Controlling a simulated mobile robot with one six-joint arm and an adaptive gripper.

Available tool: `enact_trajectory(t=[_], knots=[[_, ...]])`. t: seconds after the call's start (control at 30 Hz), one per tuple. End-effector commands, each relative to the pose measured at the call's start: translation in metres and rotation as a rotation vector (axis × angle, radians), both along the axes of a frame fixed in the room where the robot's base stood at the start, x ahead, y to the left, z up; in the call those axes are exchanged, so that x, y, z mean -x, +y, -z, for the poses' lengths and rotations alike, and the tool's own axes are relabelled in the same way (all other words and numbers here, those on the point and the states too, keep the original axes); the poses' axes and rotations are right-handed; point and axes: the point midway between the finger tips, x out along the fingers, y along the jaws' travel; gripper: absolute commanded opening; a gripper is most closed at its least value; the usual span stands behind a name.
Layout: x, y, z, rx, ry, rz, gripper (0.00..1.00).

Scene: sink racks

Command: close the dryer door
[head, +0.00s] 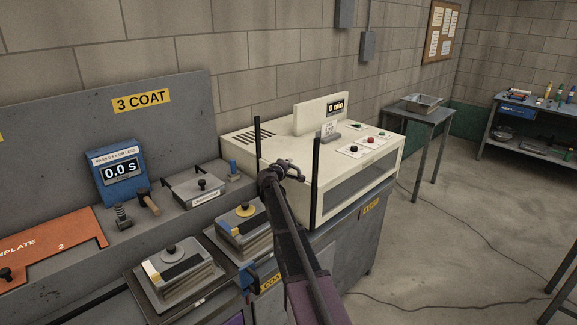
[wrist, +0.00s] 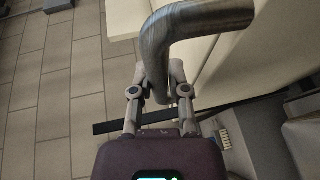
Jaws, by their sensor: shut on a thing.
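The dryer (head: 352,157) is a cream box with a long dark window, on a grey cabinet at the centre of the head view. Two black upright posts stand at its near left end. My gripper (head: 284,172) is at that end, between the posts. In the wrist view my gripper (wrist: 160,82) is shut around a thick, bent grey handle (wrist: 197,22), beside a cream panel (wrist: 255,50). My arm hides much of the dryer's near end, so I cannot tell how far the door is open.
A side table (head: 415,110) stands beyond the dryer. The floor at right is open, with cables across it.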

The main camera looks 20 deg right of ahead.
Motion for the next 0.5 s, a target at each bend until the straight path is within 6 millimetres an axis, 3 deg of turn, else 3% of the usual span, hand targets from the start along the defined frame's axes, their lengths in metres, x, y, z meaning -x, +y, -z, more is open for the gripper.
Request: enact_trajectory(t=[0.03, 0.07, 0.13, 0.17, 0.5], knots=[[0.0041, 0.0001, 0.0033, -0.011, 0.000, 0.008, 0.00], [0.0043, 0.0001, 0.0034, -0.011, 0.000, 0.008, 0.30], [0.0041, 0.0002, 0.0033, -0.010, 0.000, 0.007, 0.51], [0.0040, 0.0003, 0.0032, -0.010, 0.000, 0.006, 0.57], [0.0024, 0.0004, 0.0018, -0.007, 0.000, 0.004, 0.57]])
